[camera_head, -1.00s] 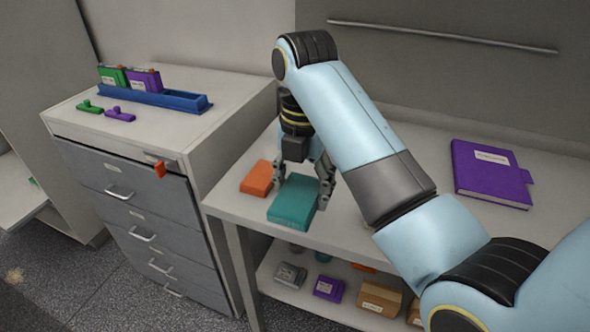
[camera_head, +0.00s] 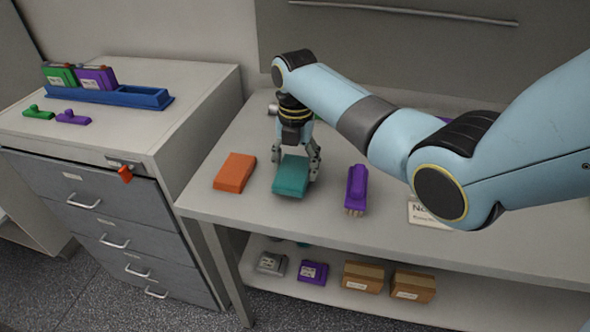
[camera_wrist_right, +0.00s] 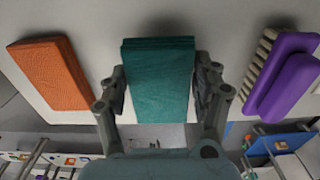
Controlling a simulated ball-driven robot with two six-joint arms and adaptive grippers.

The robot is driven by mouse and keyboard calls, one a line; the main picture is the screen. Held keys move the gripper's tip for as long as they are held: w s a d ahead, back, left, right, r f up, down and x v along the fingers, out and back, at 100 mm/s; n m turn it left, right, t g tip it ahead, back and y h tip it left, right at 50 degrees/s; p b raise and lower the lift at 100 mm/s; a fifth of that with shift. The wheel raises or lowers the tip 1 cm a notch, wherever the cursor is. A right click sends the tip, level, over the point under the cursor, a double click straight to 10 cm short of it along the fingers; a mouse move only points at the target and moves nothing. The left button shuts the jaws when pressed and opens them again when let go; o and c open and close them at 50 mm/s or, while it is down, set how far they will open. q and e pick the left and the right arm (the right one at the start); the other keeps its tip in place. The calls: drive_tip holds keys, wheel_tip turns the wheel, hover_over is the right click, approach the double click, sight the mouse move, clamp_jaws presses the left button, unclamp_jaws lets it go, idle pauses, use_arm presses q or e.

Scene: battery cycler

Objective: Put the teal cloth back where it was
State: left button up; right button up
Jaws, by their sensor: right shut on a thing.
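The teal cloth (camera_head: 291,175) is a folded block over the left part of the white bench. My right gripper (camera_head: 295,158) comes down over it from behind and is shut on it. In the right wrist view the cloth (camera_wrist_right: 158,80) sits between the two fingers (camera_wrist_right: 160,95). I cannot tell whether its underside touches the bench. An orange cloth (camera_head: 235,172) lies to its left and a purple brush (camera_head: 356,188) to its right, both apart from it. My left gripper is not in view.
The bench (camera_head: 225,205) has free room in front of the cloth. A drawer cabinet (camera_head: 185,125) stands at left with a blue rack (camera_head: 110,95) on top. Boxes (camera_head: 362,277) stand on the lower shelf. A white sign (camera_head: 425,213) is partly behind my arm.

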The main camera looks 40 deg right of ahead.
drive_tip(key=shift+f, duration=1.2)
drive_tip(key=o, duration=1.2)
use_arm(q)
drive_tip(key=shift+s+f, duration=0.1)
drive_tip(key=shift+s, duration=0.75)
use_arm(e)
drive_tip(key=shift+o, duration=0.2)
